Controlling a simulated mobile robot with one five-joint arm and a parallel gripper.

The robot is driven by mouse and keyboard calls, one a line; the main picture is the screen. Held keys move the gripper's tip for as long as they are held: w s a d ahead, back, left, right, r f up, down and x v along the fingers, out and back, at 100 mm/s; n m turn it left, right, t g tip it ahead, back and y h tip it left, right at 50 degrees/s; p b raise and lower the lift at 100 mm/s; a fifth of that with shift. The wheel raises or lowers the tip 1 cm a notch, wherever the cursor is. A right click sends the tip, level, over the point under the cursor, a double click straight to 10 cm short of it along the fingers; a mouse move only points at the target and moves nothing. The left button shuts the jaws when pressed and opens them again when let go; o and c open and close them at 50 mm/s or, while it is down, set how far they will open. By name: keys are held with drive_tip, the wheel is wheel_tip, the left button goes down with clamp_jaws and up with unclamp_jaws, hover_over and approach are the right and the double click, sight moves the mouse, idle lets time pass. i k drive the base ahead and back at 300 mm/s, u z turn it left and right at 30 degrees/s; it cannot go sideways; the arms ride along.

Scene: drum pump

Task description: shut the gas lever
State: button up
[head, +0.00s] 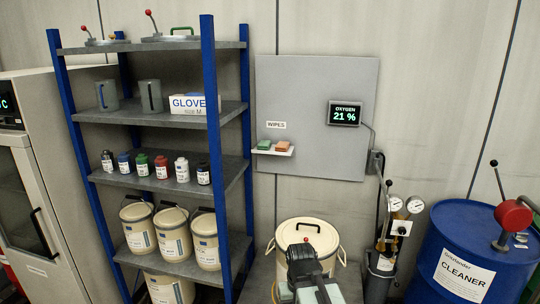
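The gas lever (388,195) is a thin rod with a dark ball on top. It stands nearly upright beside two round gauges (405,205), right of centre in the head view. The gauges sit on brass-coloured fittings above a dark gas cylinder (382,275) with a pale label. My gripper (302,256) is the dark end of my arm at the bottom centre, in front of a cream drum. It is to the left of the gas lever and apart from it. Its fingers are too small and dark to tell whether they are open.
The cream drum (334,245) stands beyond my gripper. A blue cleaner drum (440,235) with a red-headed pump (513,216) is at the right. A shelf rack (215,130) stands at the left. An oxygen display (344,113) on the wall panel reads 21 %.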

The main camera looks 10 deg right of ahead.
sight(393, 261)
drive_tip(key=z, duration=1.7)
drive_tip(key=k, duration=0.95)
drive_tip(key=u, duration=0.55)
drive_tip(key=i, duration=1)
drive_tip(key=z, duration=0.05)
